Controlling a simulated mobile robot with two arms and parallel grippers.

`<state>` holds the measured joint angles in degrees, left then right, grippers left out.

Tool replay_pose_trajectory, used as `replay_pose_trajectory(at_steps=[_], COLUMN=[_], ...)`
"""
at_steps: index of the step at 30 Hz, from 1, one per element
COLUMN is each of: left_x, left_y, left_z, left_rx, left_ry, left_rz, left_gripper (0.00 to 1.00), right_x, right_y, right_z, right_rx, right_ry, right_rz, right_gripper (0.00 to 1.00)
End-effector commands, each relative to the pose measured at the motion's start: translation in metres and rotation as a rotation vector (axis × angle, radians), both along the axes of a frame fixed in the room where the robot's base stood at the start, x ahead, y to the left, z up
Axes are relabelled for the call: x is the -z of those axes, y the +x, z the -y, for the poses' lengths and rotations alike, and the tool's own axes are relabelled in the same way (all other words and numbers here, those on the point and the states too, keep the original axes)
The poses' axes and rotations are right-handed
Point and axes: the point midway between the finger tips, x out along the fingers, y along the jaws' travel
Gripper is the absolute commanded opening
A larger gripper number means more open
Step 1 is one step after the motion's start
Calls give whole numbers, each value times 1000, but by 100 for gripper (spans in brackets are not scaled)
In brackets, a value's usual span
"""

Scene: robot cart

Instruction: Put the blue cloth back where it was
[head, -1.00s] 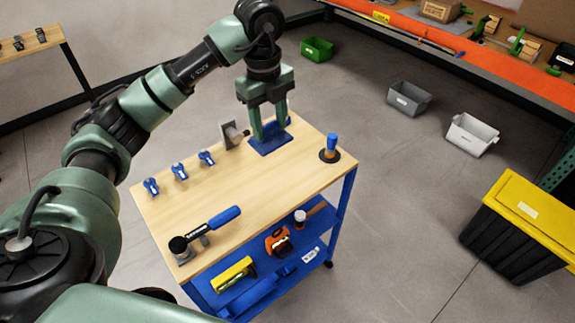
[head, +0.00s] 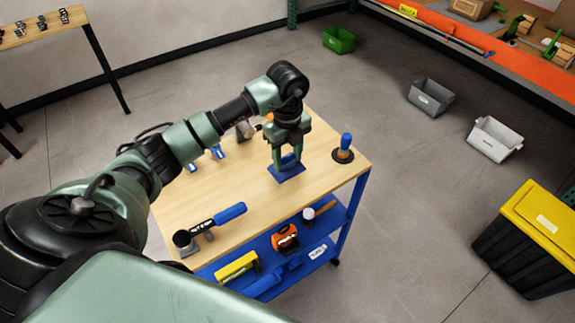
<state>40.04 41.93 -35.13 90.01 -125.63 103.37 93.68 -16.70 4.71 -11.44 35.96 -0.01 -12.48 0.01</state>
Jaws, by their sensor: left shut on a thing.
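The blue cloth (head: 291,174) is a small dark blue square at the right part of the wooden cart top (head: 225,190), near its front edge. My left gripper (head: 286,163) points down over it, with its fingers shut on the cloth. I cannot tell whether the cloth touches the wood or hangs just above it. My right gripper is out of view.
A blue-handled tool (head: 344,145) on a dark round base stands right of the cloth. A blue-handled black tool (head: 208,225) lies front left. Small blue items (head: 216,151) and a grey bracket (head: 245,130) are partly behind my arm. Bare wood lies left of the cloth.

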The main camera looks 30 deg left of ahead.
Motion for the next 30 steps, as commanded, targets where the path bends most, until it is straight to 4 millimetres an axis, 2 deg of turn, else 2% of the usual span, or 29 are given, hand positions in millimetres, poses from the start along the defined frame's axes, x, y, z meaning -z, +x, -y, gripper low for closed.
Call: replay_pose_trajectory(at_steps=[9, 17, 18, 19, 20, 30], left_x=[40, 45, 45, 45, 45, 42], left_y=[-1, 0, 0, 0, 0, 0], left_z=[1, 0, 0, 0, 0, 0], left_rx=[0, 1, 1, 1, 1, 1], left_ry=[-1, 0, 0, 0, 0, 0], left_rz=[-2, 0, 0, 0, 0, 1], left_gripper=[1, 1, 57, 66, 68, 68], right_x=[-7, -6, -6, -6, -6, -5], right_y=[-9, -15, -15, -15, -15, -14], right_z=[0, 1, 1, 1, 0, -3], right_rx=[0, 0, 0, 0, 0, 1], right_ry=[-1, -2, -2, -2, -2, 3], right_rz=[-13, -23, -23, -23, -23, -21], right_gripper=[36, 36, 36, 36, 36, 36])
